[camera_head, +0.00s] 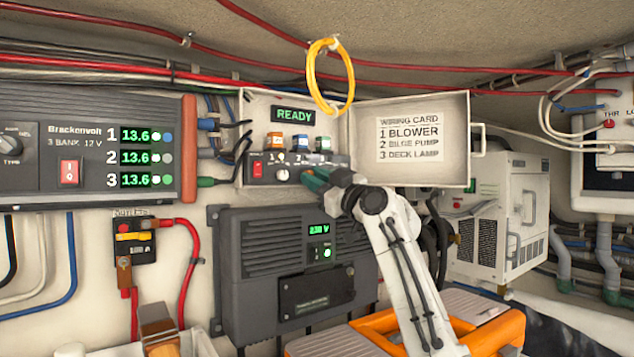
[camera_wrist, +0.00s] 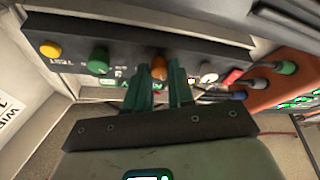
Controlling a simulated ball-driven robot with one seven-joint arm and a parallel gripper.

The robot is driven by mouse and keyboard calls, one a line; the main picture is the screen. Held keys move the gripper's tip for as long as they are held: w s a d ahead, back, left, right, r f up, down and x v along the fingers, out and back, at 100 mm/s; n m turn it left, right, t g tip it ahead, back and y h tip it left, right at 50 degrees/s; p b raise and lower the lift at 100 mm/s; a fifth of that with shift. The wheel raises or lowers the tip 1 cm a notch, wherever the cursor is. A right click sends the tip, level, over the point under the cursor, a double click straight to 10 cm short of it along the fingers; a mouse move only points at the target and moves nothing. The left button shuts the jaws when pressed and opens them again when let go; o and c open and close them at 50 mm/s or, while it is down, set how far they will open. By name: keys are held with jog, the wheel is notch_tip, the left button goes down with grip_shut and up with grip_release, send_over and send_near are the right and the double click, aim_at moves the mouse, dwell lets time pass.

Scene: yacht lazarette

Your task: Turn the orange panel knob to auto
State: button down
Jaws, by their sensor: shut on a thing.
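The orange knob (camera_wrist: 158,68) sits on the dark control panel (camera_wrist: 125,50) in the wrist view, between a green knob and a white knob. My gripper (camera_wrist: 158,82) has its green fingers closed on the orange knob, one on each side. In the head view the panel (camera_head: 270,183) is at the bottom of an open white box, and my gripper (camera_head: 314,180) reaches it from the right, hiding the orange knob there. The markings around the orange knob are too small or covered, so I cannot tell its setting.
The green knob (camera_wrist: 98,62), white knob (camera_wrist: 208,72), red switch (camera_wrist: 232,77) and yellow button (camera_wrist: 48,50) are close by. The open box door (camera_head: 455,165) with a wiring card stands right of the box. A yellow cable loop (camera_head: 350,80) hangs in front of it.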

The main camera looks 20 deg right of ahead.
jog(key=m+t+h, duration=0.1)
jog(key=m, duration=0.2)
jog(key=m+h+p, duration=0.1)
jog(key=m+h, duration=0.1)
jog(key=m, duration=0.1)
jog(key=shift+a+m+t+p, duration=0.2)
jog(key=shift+m+t+p, duration=0.1)
jog(key=shift+m+t, duration=0.1)
jog(key=shift+m, duration=0.3)
jog(key=c, duration=1)
grip_release()
jog(key=b+v, duration=0.4)
jog(key=v, duration=0.7)
jog(key=shift+a, duration=0.15)
